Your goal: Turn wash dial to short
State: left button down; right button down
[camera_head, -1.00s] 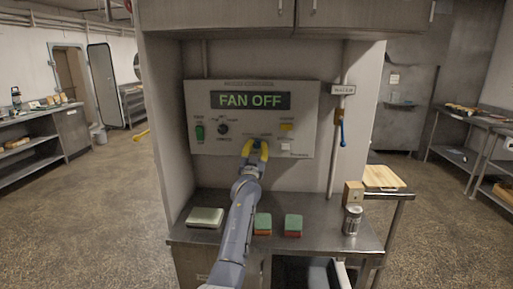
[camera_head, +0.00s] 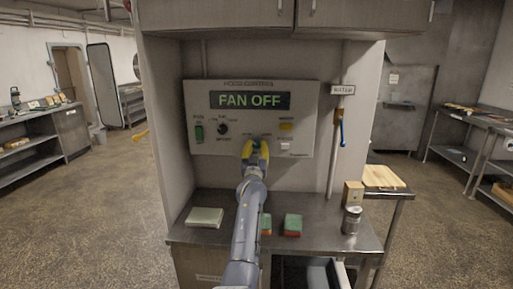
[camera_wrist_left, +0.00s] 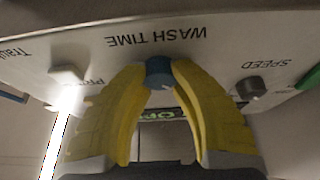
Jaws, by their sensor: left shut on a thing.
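The grey control panel (camera_head: 206,92) hangs on the wall, with a display (camera_head: 250,100) reading FAN OFF. The blue wash dial (camera_wrist_left: 159,72) sits beside the WASH TIME label in the left wrist view, where the panel appears upside down. My left gripper (camera_head: 257,150) has its yellow fingers on either side of the dial, shut on it; it also shows in the left wrist view (camera_wrist_left: 163,85). The fingers mostly cover the dial and its marks in the head view, so I cannot read its setting. My right gripper is not in view.
On the panel are a black speed knob (camera_head: 222,129), a green switch (camera_head: 199,132), a yellow button (camera_head: 286,127) and a white switch (camera_head: 285,146). A blue-handled valve (camera_head: 342,130) is to the right. Sponges (camera_head: 293,225), a can (camera_head: 352,219) and a pale tray (camera_head: 205,217) stand on the counter below.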

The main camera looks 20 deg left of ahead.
pick_arm(q)
jog(key=c, duration=0.9)
grip_release()
jog(key=shift+c, duration=0.2)
jog(key=v, duration=1.2)
